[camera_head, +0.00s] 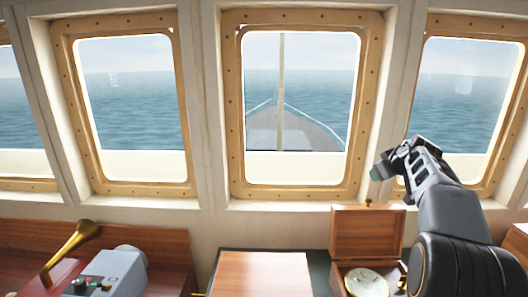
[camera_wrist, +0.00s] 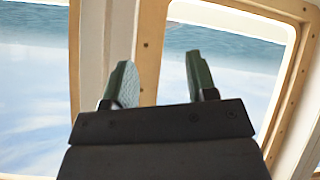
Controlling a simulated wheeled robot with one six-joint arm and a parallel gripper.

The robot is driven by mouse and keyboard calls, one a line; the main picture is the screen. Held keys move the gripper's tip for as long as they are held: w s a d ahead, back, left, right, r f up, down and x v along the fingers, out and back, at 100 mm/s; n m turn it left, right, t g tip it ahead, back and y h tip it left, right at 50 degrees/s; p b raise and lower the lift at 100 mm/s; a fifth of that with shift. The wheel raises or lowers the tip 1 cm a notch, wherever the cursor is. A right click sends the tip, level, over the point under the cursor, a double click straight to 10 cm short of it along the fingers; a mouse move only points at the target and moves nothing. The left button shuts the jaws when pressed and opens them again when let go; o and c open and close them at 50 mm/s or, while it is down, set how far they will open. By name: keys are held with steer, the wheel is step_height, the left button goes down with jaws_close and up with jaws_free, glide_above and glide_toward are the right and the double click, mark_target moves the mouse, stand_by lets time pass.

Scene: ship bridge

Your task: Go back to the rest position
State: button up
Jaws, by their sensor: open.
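My gripper (camera_head: 376,172) is raised at the right of the head view, in front of the wall between the middle and right windows. In the wrist view my gripper (camera_wrist: 160,80) shows its two green-tipped fingers apart, with nothing between them. Behind the fingers are a window frame and the wall. The gripper touches nothing that I can see.
Below the arm stands an open wooden box (camera_head: 366,232) with a round white-faced instrument (camera_head: 366,283) in it. A wooden panel (camera_head: 262,275) lies at the middle. A grey control unit (camera_head: 113,273) and a brass horn-shaped piece (camera_head: 72,245) are at the left. Windows line the wall.

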steer(key=s+a+f+m+g+h+b, duration=0.1)
steer(key=s+a+f+m+h, duration=0.2)
steer(key=s, duration=0.5)
steer(key=s+a+f+m+g+h, duration=0.1)
steer(key=s+f+m+h, duration=0.1)
steer(key=s+f+h, duration=0.35)
steer(key=s+a+f+g+y, duration=0.1)
steer(key=s+a+f+y, duration=0.2)
steer(key=s+a, duration=0.3)
steer(key=s+a+f+g+y+b, duration=0.1)
steer(key=s+a+f+y, duration=0.2)
steer(key=s+a, duration=0.3)
steer(key=s+a+f+n+g+y+b, duration=0.1)
steer(key=s+a+f+y, duration=0.2)
steer(key=s+a, duration=0.3)
steer(key=shift+s+a+f, duration=0.2)
steer(key=shift+a+f, duration=0.05)
steer(key=shift+a, duration=0.15)
steer(key=shift+c, duration=0.9)
